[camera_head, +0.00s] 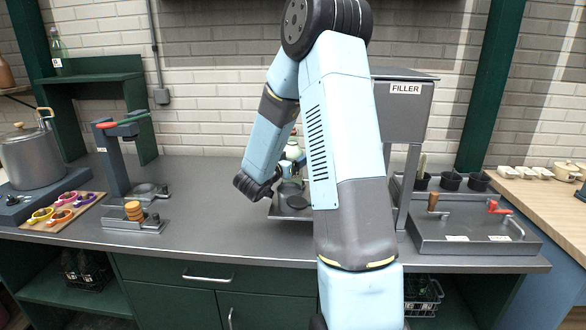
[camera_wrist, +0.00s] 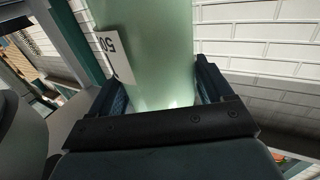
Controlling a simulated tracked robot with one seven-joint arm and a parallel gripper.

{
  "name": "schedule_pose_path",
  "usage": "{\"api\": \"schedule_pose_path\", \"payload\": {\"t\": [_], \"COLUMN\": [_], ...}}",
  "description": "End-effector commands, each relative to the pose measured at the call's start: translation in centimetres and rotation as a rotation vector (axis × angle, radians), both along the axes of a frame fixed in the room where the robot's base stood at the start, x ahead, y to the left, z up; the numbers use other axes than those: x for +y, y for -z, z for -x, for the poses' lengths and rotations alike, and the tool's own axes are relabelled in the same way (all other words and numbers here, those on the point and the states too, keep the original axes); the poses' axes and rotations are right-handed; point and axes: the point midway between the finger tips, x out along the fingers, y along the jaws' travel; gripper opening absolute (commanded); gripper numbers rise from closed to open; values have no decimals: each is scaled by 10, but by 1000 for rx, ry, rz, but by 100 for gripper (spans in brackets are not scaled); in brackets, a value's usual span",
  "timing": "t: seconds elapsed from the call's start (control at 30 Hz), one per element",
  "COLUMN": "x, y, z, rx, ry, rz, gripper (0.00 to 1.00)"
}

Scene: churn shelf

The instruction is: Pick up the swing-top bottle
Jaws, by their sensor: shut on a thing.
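A pale green, see-through bottle (camera_wrist: 160,50) with a white label (camera_wrist: 114,56) reading "50" fills the middle of the wrist view. My gripper (camera_wrist: 160,88) is shut on it, one dark finger on each side. The bottle's top and its closure are out of that view. In the head view my arm hides most of the gripper and the held bottle. Another green bottle (camera_head: 58,50) with a label stands upright on the small green shelf at the upper left.
The filler (camera_head: 404,105) stands right behind my arm. A press-like stand (camera_head: 115,160), a grey pot (camera_head: 30,157) and a board of colourful cups (camera_head: 62,213) are on the left. A grey tray unit (camera_head: 470,235) is on the right. The counter (camera_head: 205,190) is clear left of centre.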

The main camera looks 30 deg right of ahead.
Motion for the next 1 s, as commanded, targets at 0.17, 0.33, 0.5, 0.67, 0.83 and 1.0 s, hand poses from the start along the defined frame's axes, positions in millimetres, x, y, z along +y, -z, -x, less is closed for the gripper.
{"api": "schedule_pose_path", "payload": {"t": [0.17,0.33,0.5,0.67,0.83,1.0], "x": [0,0,0,0,0,0], "y": [0,0,-1,-1,-9,-30], "z": [0,0,0,0,0,0], "rx": [0,0,-2,-2,-3,-6], "ry": [0,0,0,0,1,1], "rz": [-1,-1,1,1,3,2], "gripper": [35,19,2,0,0,0]}}
